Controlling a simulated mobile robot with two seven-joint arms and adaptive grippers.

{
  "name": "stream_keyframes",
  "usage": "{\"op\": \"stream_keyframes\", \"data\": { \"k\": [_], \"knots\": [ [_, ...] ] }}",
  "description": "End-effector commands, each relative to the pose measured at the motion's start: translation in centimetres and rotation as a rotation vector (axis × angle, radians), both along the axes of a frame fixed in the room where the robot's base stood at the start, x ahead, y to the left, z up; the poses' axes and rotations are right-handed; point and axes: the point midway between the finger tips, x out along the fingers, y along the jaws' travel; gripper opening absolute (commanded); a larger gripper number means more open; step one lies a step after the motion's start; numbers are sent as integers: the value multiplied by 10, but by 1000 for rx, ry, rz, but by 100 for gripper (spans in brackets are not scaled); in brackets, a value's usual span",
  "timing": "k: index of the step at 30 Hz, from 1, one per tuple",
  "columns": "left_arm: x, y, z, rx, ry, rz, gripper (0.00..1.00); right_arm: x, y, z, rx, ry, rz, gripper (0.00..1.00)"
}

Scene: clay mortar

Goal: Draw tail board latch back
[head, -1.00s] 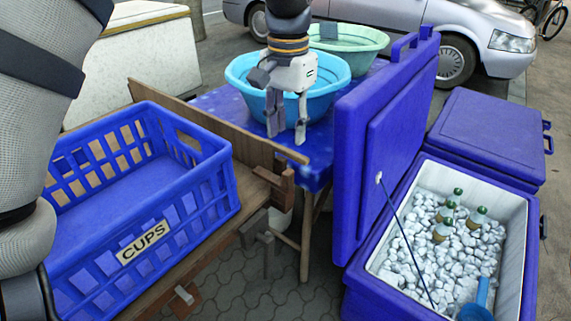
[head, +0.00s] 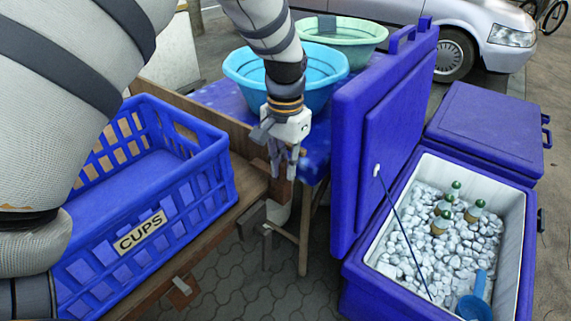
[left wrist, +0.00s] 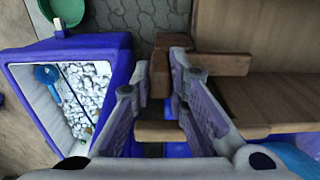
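The wooden tail board (head: 218,118) stands along the far side of the crate, on the cart. A wooden latch block sits at its right end, mostly hidden behind my left gripper (head: 284,170) in the head view. In the left wrist view, a short upright wooden piece (left wrist: 160,68), which looks like the latch, lies between the fingertips of my left gripper (left wrist: 160,66). A thicker wooden block (left wrist: 222,63) lies right beside it. The fingers are apart, pointing down, and I cannot see clear contact. My right gripper is not in view.
A blue crate labelled CUPS (head: 140,232) stands on the wooden cart bed. A blue basin (head: 300,85) and a green basin (head: 345,40) stand on the blue table behind. An open blue cooler (head: 360,285) with ice and bottles is at right, its raised lid (head: 385,130) close to my gripper.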

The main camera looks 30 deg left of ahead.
Motion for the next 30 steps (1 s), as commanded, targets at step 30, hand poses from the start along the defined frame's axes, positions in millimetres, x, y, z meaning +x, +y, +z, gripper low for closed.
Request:
{"op": "stream_keyframes", "data": {
  "k": [30],
  "knots": [
    [-3,-43,0,-2,0,0,35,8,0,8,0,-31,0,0]
  ]
}}
